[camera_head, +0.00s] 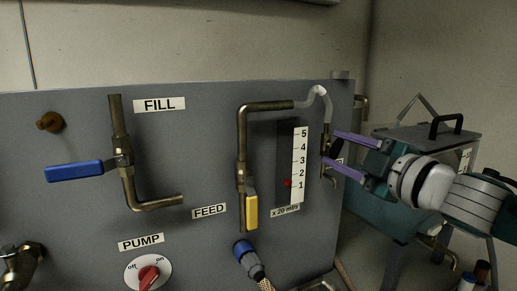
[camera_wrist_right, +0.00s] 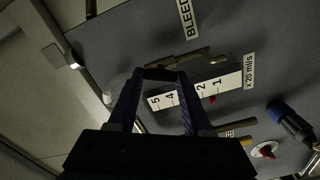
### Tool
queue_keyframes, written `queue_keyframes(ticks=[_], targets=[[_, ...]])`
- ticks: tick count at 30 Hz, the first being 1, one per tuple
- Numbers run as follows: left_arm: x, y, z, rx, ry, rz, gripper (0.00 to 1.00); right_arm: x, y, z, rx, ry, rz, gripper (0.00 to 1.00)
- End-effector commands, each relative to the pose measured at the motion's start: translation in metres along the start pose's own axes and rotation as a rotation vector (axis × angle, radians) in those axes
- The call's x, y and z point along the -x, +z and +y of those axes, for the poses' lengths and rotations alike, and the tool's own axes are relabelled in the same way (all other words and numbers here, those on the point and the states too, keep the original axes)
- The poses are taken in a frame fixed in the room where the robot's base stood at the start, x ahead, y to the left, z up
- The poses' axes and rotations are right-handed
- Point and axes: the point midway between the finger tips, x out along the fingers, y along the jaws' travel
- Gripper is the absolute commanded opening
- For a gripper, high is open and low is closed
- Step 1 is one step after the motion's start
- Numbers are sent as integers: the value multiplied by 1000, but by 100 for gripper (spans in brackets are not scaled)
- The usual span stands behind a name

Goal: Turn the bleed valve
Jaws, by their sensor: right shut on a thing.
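The bleed valve (camera_head: 326,147) is a small brass fitting with a dark handle near the right edge of the grey panel, just right of the flow scale. My right gripper (camera_head: 331,153) reaches it from the right, its purple fingers on either side of the dark handle and shut on it. In the right wrist view the fingers (camera_wrist_right: 162,74) meet at the brass valve piping (camera_wrist_right: 185,62), below the BLEED label (camera_wrist_right: 188,18). The fingers hide most of the handle, so its exact angle is unclear. My left gripper is not in view.
The flow scale (camera_head: 299,160) has a red marker near 1. A yellow FEED handle (camera_head: 251,211) hangs down and a blue FILL handle (camera_head: 75,171) points left. The red PUMP knob (camera_head: 149,277) is lower left. A teal box (camera_head: 384,213) stands right of the panel.

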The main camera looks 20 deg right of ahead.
Motion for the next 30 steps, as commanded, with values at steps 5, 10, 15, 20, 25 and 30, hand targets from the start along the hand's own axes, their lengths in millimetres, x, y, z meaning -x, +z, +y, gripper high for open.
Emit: queue_keyframes(ticks=[5, 10, 15, 20, 25, 30], targets=[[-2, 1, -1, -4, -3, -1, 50, 0, 0, 0, 62, 0, 1, 0], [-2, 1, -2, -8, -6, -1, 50, 0, 0, 0, 89, 0, 1, 0], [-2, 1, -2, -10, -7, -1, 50, 0, 0, 0, 95, 0, 1, 0], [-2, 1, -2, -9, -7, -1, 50, 0, 0, 0, 95, 0, 1, 0], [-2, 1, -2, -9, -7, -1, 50, 0, 0, 0, 94, 0, 1, 59], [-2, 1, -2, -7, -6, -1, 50, 0, 0, 0, 94, 0, 1, 78]])
